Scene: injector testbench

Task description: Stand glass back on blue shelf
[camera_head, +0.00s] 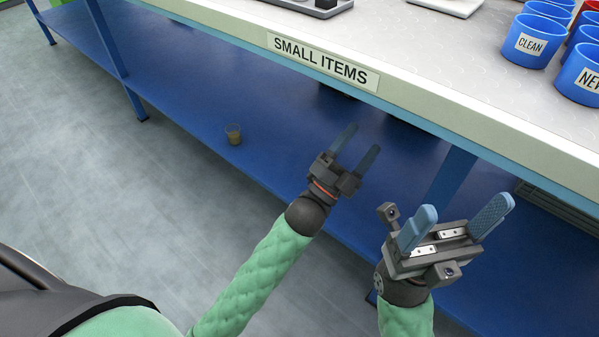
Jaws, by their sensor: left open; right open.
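A small clear glass (234,134) with something amber or brown in its lower part stands upright near the front edge of the blue shelf (185,95), under the table top. My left gripper (357,148) is open and empty, to the right of the glass and apart from it, with its fingers pointing in over the shelf. My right gripper (460,222) is open and empty further right, in front of the table's edge, nearer to the camera.
The white table top (430,70) with a "SMALL ITEMS" label (322,62) overhangs the shelf. Blue cups (532,42) stand on it at the right. Blue legs (108,50) hold the table. The shelf around the glass is clear. Dark objects sit deeper under the table.

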